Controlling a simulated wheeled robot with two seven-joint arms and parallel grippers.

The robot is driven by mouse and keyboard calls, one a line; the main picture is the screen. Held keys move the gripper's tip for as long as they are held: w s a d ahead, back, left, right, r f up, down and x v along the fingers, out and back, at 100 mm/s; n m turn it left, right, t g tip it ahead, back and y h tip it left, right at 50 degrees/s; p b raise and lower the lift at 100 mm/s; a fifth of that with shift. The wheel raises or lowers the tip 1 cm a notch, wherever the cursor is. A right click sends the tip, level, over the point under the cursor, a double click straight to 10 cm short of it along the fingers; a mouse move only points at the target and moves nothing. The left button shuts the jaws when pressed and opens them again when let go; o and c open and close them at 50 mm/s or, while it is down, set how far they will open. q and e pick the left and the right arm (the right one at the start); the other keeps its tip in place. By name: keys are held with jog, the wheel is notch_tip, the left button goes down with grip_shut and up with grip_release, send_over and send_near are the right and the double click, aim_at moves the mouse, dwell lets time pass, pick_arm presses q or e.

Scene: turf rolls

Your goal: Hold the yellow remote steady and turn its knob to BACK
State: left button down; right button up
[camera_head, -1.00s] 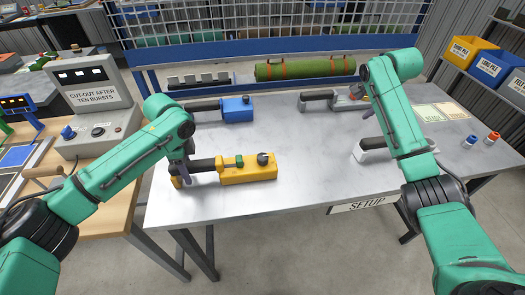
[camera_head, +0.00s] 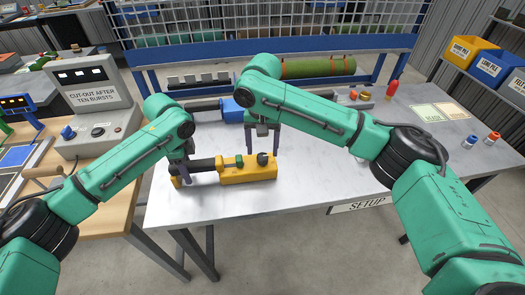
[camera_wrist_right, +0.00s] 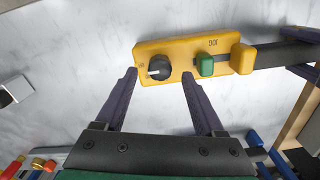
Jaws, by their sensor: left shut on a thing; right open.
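The yellow remote (camera_head: 245,174) lies on the table's near left part, with a black handle (camera_head: 203,164) at its left end. My left gripper (camera_head: 182,175) is shut on that handle; its fingers also show at the right edge of the right wrist view (camera_wrist_right: 309,72). The remote's black knob (camera_wrist_right: 158,67) has a white pointer mark turned left in the wrist view. A green part (camera_wrist_right: 205,65) sits beside it, near a "JOG" marking. My right gripper (camera_wrist_right: 159,77) is open and empty, its fingertips pointing at the remote on either side of the knob. The BACK marking is not readable.
A blue remote (camera_head: 232,109) lies behind, partly hidden by my right arm. A green roll (camera_head: 318,67) lies at the back. A red-tipped bottle (camera_head: 392,89) and two small capped items (camera_head: 481,140) stand right. A control box (camera_head: 95,115) stands left. The table's front middle is clear.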

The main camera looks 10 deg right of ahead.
pick_arm(q)
jog(key=shift+f, duration=0.1)
pick_arm(e)
notch_tip(320, 180, down, 2)
jog(key=shift+f, duration=0.1)
grip_shut()
jog(key=shift+n, duration=0.3)
jog(key=n, duration=0.4)
jog(key=shift+w, duration=0.1)
jog(key=n, duration=0.4)
jog(key=shift+n, duration=0.4)
jog(key=n, duration=0.4)
jog(key=shift+n, duration=2.2)
pick_arm(q)
jog(key=shift+f, duration=0.1)
